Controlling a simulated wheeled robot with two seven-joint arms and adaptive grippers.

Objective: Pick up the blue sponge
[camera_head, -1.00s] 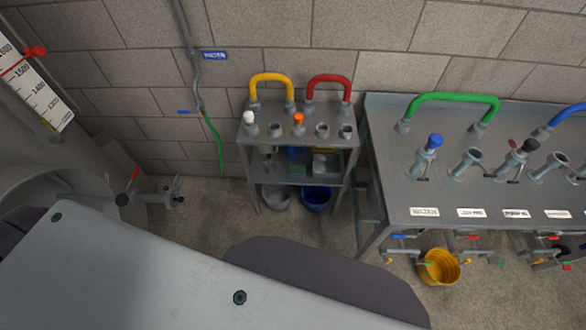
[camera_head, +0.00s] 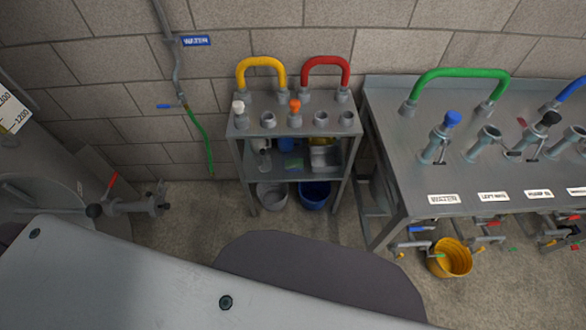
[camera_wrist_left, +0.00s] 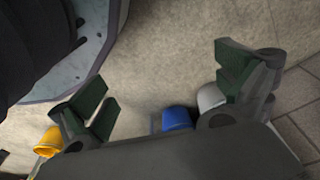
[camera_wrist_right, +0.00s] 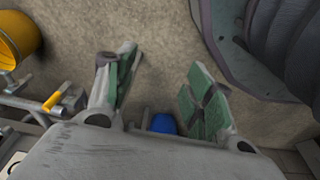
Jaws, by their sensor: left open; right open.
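A small blue item (camera_head: 287,144) stands on the lower shelf of the small grey rack in the head view. A flat greenish item (camera_head: 293,163) lies in front of it. Both are too small to tell whether either is the blue sponge. My left gripper (camera_wrist_left: 165,95) is open and empty above the floor in the left wrist view. My right gripper (camera_wrist_right: 160,92) is open and empty in the right wrist view. Neither gripper shows in the head view, and both are apart from the rack.
The grey rack (camera_head: 240,127) carries yellow (camera_head: 262,62) and red (camera_head: 325,62) pipe bends. A blue bucket (camera_head: 314,196) and a grey bucket (camera_head: 271,197) stand beneath. A large grey table (camera_head: 420,180) is right, beside a yellow bucket (camera_head: 452,258). Open floor lies before the rack.

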